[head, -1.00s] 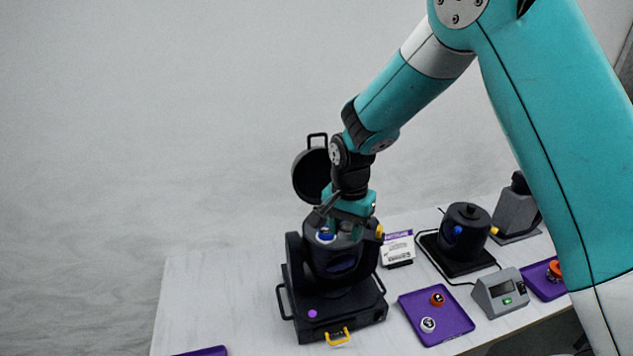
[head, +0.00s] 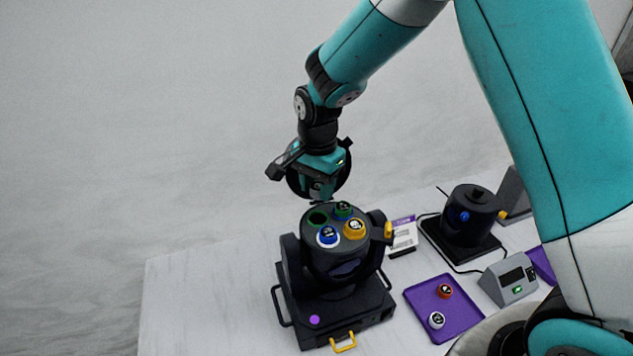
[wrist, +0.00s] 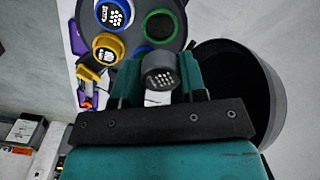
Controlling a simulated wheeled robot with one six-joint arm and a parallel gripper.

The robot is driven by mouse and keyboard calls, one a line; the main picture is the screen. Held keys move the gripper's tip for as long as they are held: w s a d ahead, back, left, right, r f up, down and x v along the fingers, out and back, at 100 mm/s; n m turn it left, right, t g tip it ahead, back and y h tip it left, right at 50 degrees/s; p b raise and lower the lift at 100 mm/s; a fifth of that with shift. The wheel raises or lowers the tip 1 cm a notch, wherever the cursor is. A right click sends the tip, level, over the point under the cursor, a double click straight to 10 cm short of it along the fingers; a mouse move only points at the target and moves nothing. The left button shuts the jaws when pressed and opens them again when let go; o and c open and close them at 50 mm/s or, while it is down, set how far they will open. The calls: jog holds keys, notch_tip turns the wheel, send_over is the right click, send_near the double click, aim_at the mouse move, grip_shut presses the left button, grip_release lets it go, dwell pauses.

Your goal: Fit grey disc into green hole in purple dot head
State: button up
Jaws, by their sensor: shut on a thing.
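The black head with the purple dot (head: 314,320) on its base stands on the table. The empty green hole (wrist: 160,23) shows beyond the disc there.
A round black lid (head: 338,182) stands open behind the head, close to my gripper. A purple tray (head: 420,297) with two small discs, a grey box with a display (head: 508,281) and another black unit (head: 470,218) are to the right. The table's left side is clear.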

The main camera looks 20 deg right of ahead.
aim_at(317, 221)
jog(key=shift+f+b, duration=1.9)
jog(key=shift+f, duration=1)
jog(key=shift+s+f+b, duration=0.1)
jog(key=shift+f+b, duration=0.25)
jog(key=shift+f, duration=0.25)
jog(key=o, duration=1)
jog(key=shift+r, duration=0.1)
notch_tip(317, 221, up, 16)
jog(key=b, duration=0.4)
jog(key=shift+a+r, duration=0.1)
jog(key=shift+r, duration=0.05)
jog(key=s+a+f+n+y+b, duration=0.1)
jog(key=s+a+f+n+y, duration=0.1)
jog(key=s+n, duration=0.7)
jog(key=s+a+f+n+y+b, duration=0.2)
jog(key=s+f+n, duration=0.2)
jog(key=s+n, duration=0.5)
jog(key=s, duration=0.8)
jog(key=shift+s+f, duration=0.35)
jog(key=shift+s, duration=0.05)
jog(key=shift+a, duration=0.1)
